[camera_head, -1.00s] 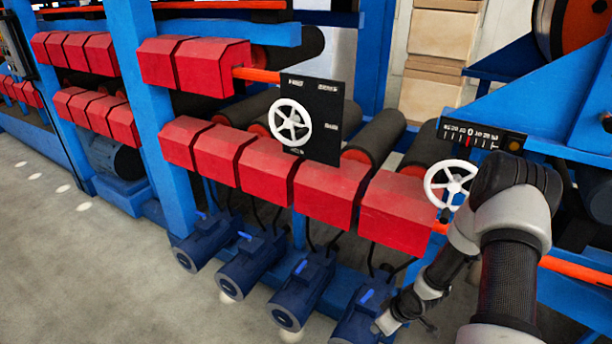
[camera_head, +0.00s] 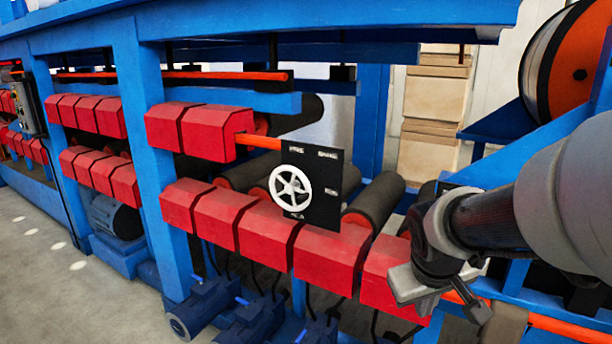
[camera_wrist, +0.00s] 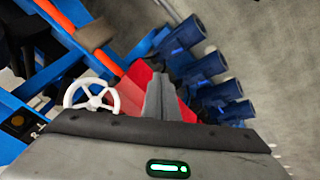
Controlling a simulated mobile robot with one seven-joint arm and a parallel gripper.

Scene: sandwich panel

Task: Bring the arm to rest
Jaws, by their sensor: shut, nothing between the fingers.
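My arm comes in from the right edge of the head view and is bent at the wrist. My gripper (camera_head: 478,311) hangs in front of the rightmost red housing (camera_head: 392,272). In the wrist view the two fingers of my gripper (camera_wrist: 158,92) are together with nothing between them. Red housings show behind the fingers there. A white handwheel (camera_wrist: 92,98) is to the left of the fingers in the wrist view. In the head view my arm covers most or all of that wheel.
A black panel with another white handwheel (camera_head: 290,188) stands left of my arm. Blue motors (camera_head: 200,305) sit low in front of the machine. A blue post (camera_head: 153,170) rises at the left. Open grey floor (camera_head: 60,290) lies at the lower left.

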